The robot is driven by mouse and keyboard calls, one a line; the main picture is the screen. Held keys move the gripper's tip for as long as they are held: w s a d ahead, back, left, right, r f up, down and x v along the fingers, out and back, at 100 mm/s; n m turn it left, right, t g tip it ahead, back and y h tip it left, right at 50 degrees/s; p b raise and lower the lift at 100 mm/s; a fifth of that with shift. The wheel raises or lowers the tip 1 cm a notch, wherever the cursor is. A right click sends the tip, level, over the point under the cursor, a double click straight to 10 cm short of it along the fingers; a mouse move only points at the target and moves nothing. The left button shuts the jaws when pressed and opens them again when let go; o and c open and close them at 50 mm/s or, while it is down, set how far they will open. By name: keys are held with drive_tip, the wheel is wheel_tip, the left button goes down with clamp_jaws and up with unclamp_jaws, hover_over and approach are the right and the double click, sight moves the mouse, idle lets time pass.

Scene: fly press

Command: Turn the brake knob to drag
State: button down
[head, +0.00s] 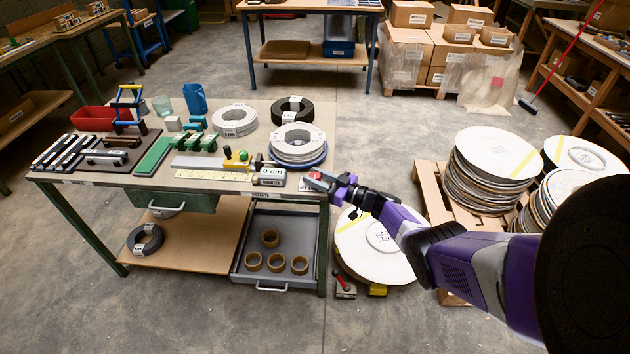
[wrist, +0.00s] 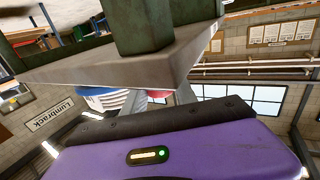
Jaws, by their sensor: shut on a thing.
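My gripper (head: 326,181) is at the right front corner of the workbench, reaching in from the right. It is shut on a small red part, probably the brake knob (head: 315,175), which shows only as a sliver. In the wrist view a red part (wrist: 157,97) shows between the grey fingers, partly hidden by the bench's edge and the gripper body. Just behind it stands a stack of pale rings on a blue base (head: 300,162). The knob's setting cannot be read.
Stacked discs on a pallet (head: 490,165) stand to the right. A grey tray (head: 275,225) is underneath.

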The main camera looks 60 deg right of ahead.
drive_tip(key=shift+y, duration=0.3)
drive_tip(key=c, duration=1)
unclamp_jaws()
drive_tip(key=s+p, duration=0.2)
drive_tip(key=s, duration=0.5)
drive_tip(key=shift+s+a, duration=0.25)
drive_tip(key=shift+s, duration=0.15)
